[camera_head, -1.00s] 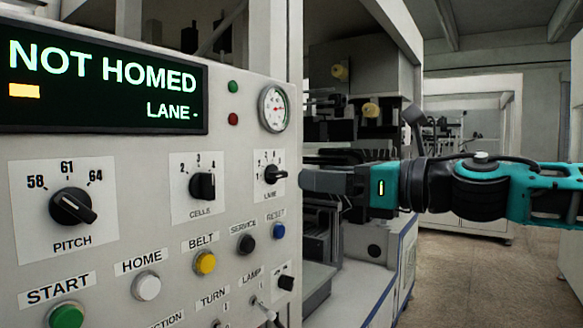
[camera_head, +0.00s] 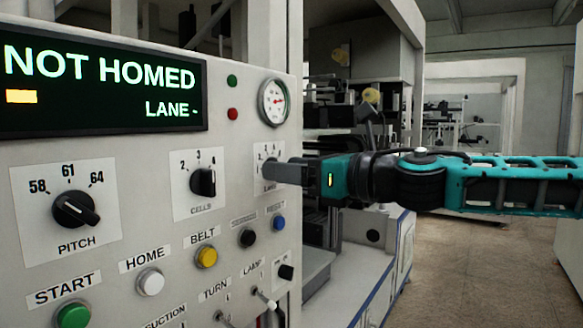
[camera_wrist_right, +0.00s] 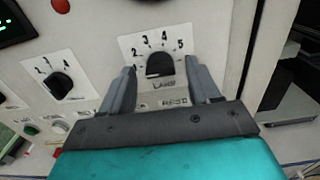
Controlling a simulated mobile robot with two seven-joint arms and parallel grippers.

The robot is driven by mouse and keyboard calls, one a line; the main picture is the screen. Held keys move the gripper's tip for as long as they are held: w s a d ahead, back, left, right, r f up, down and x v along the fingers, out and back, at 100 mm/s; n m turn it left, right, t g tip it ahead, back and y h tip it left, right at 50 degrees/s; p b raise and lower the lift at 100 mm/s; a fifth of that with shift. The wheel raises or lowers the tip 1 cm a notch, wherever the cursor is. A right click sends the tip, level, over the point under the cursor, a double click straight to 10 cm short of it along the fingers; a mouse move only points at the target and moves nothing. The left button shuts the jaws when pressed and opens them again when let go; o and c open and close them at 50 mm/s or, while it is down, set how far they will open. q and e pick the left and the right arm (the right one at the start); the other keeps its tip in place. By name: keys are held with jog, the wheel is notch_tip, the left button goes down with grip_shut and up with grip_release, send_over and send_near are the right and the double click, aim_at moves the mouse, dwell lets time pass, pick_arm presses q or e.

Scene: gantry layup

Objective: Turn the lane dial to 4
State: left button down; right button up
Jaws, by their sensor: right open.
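The lane dial (camera_wrist_right: 160,66) is a black knob on a white plate with several numbers, at the right of the control panel (camera_head: 130,150). In the right wrist view it sits between the two grey fingers of my open right gripper (camera_wrist_right: 162,82), and I cannot tell whether they touch it. In the head view the fingers of my right gripper (camera_head: 275,171) cover the dial, with part of its plate (camera_head: 268,150) showing above. The display (camera_head: 100,82) reads NOT HOMED and LANE -. My left gripper is out of view.
The cells dial (camera_head: 203,182) and pitch dial (camera_head: 75,209) are left of the lane dial. Below are the blue reset button (camera_head: 279,223), black service button (camera_head: 247,237) and lamp toggle (camera_head: 264,299). A round gauge (camera_head: 274,102) is above. Open floor lies at right.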

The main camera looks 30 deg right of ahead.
dwell(0.3)
jog(key=c, duration=1)
jog(key=shift+c, duration=0.2)
